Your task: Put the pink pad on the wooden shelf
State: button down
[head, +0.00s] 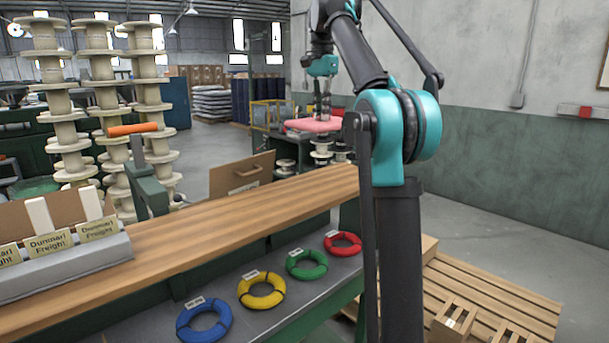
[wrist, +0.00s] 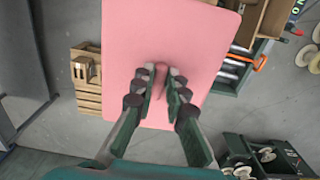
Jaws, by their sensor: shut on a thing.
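The pink pad (head: 309,126) is a flat sheet with rounded corners, held up in the air beyond the wooden shelf in the head view. My gripper (head: 323,112) is above it, with its fingers shut on a small raised part in the pad's middle. In the wrist view the pad (wrist: 205,45) fills the centre, and my gripper's fingertips (wrist: 161,82) close around that raised part. The wooden shelf (head: 240,210) is a long plank top running across the head view above a lower grey shelf. The pad hides part of the floor beneath it.
A grey holder (head: 70,265) with labelled cards stands at the shelf's left end. Blue, yellow, green and red coils (head: 261,290) lie on the lower shelf. Tall spool stacks (head: 105,95) stand behind. A wooden pallet (head: 490,300) is at lower right. The plank's middle is clear.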

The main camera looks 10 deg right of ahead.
notch_tip(320, 180, down, 18)
dwell(0.6)
jog(key=shift+f, duration=0.15)
jog(key=c, duration=1.5)
grip_release()
jog(key=shift+c, duration=0.2)
notch_tip(320, 180, up, 12)
jog(key=shift+r, duration=0.2)
